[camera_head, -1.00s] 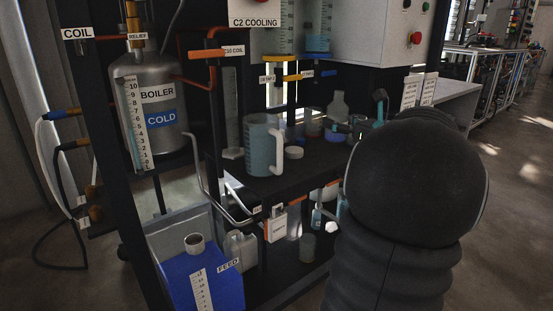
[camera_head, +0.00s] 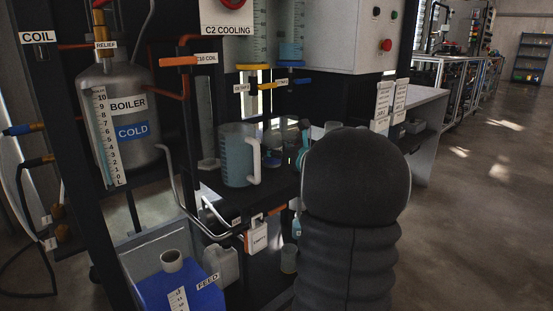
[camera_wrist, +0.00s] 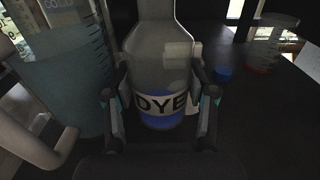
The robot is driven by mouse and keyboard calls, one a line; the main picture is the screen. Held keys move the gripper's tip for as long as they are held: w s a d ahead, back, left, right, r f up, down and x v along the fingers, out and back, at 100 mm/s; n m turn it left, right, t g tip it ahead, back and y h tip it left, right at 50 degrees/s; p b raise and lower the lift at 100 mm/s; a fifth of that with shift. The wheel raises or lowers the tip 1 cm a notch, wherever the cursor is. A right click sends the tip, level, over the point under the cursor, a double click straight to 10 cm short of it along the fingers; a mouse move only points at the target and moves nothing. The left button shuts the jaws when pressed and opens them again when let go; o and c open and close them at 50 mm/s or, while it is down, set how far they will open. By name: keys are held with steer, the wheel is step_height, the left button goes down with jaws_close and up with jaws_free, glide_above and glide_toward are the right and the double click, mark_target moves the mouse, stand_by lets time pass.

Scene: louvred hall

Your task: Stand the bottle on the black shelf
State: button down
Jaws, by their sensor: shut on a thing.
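The bottle (camera_wrist: 163,62) is clear, with a DYE label and blue liquid low inside. It is upright in the wrist view. My gripper (camera_wrist: 160,98) is shut on it, one finger on each side. I cannot tell whether its base touches the dark surface (camera_wrist: 262,110) under it. In the head view my arm hides most of the bottle and gripper. A black shelf (camera_head: 220,204) of the rig shows there left of my arm. A distant dark shelf unit (camera_head: 530,72) stands at the far right; I cannot tell which shelf the task names.
A jug of bluish liquid (camera_head: 236,160) stands left of the bottle, close to my gripper; it also fills the left of the wrist view (camera_wrist: 62,85). Open floor (camera_head: 470,200) is at right.

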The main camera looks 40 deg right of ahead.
mark_target(280, 161)
steer(key=shift+f, duration=1.6)
steer(key=shift+b, duration=0.3)
steer(key=shift+f, duration=0.2)
steer(key=shift+c, duration=1.7)
jaws_free()
steer(key=shift+r, duration=0.15)
steer(key=shift+s+d+r, duration=0.1)
steer(key=shift+s, duration=0.1)
steer(key=s, duration=1.1)
steer(key=shift+s+d+p, duration=0.3)
steer(key=shift+s+d, duration=0.05)
